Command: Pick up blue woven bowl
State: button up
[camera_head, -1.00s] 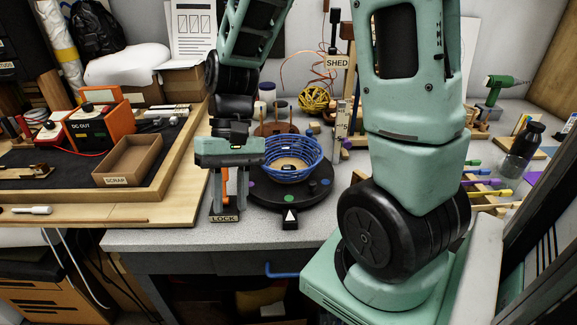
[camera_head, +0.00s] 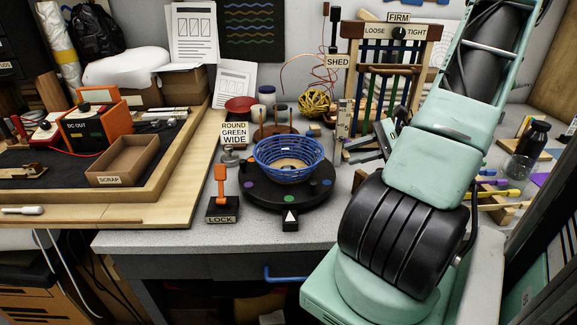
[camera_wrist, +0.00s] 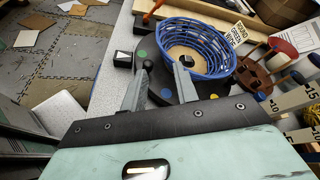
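The blue woven bowl (camera_head: 272,168) sits upright on a black round turntable (camera_head: 262,196), its pale base showing inside. The bowl also shows at the top of the wrist view (camera_wrist: 217,52). My gripper (camera_head: 358,152) is right of the bowl in the head view, partly hidden behind my arm. In the wrist view my gripper (camera_wrist: 163,66) has its two grey fingers apart with nothing held between them. The right finger overlaps the bowl's near edge in that picture; I cannot tell whether they touch.
An orange lever on a block marked LOCK (camera_head: 222,213) stands left of the turntable. A sign reading ROUND GREEN WIDE (camera_head: 234,135) stands behind it. A wooden peg stand (camera_head: 277,130) and a yellow coil (camera_head: 314,103) are behind the bowl. The bench front (camera_head: 190,238) is clear.

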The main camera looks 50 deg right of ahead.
aim_at(298, 167)
jog(key=shift+m, duration=0.3)
jog(key=x, duration=1)
jog(key=d+p+x, duration=0.1)
jog(key=x, duration=0.5)
jog(key=shift+w+a+f, duration=0.1)
jog(key=shift+w+f, duration=0.15)
jog(key=shift+f, duration=0.05)
grip_shut()
